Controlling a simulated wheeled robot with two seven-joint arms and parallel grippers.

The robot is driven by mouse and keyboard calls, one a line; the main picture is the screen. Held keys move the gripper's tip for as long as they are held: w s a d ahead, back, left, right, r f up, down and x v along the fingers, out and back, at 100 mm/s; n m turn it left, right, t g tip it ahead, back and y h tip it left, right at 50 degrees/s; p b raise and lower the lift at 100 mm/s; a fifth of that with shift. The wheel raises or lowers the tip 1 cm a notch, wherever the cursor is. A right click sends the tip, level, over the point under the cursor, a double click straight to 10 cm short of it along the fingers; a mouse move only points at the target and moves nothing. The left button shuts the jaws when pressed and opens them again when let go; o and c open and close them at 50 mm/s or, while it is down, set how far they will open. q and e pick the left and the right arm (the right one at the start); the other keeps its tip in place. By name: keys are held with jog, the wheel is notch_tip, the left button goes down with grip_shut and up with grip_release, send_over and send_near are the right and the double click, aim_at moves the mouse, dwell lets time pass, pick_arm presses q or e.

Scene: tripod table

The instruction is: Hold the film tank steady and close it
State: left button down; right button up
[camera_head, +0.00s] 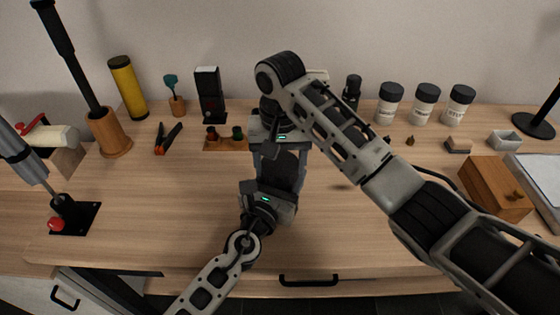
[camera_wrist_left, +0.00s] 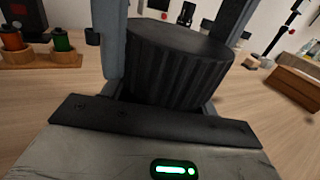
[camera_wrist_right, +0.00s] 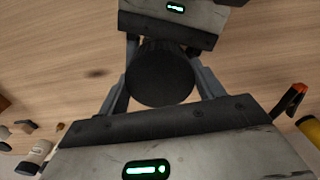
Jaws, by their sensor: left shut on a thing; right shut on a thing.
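The film tank (camera_head: 281,168) is a black cylinder standing between my two grippers in the middle of the table. The left wrist view shows its ribbed side and flat dark top (camera_wrist_left: 180,75). My left gripper (camera_head: 279,184) is shut around it from the near side. My right gripper (camera_head: 279,148) reaches it from above and behind. In the right wrist view its fingers lie on both sides of the round black top (camera_wrist_right: 160,75), shut on it. The seam between lid and body is not visible, so I cannot tell how the lid sits.
Behind stand a film canister rack (camera_head: 226,144), a black box (camera_head: 210,93) and white bottles (camera_head: 424,103). A wooden box (camera_head: 495,188) is at right. A red-knobbed black base (camera_head: 76,218) is at left. Bare tabletop lies left of the grippers.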

jog(key=o, duration=1)
jog(key=shift+c, duration=0.2)
jog(key=shift+r, duration=2.3)
jog(key=shift+c, duration=0.4)
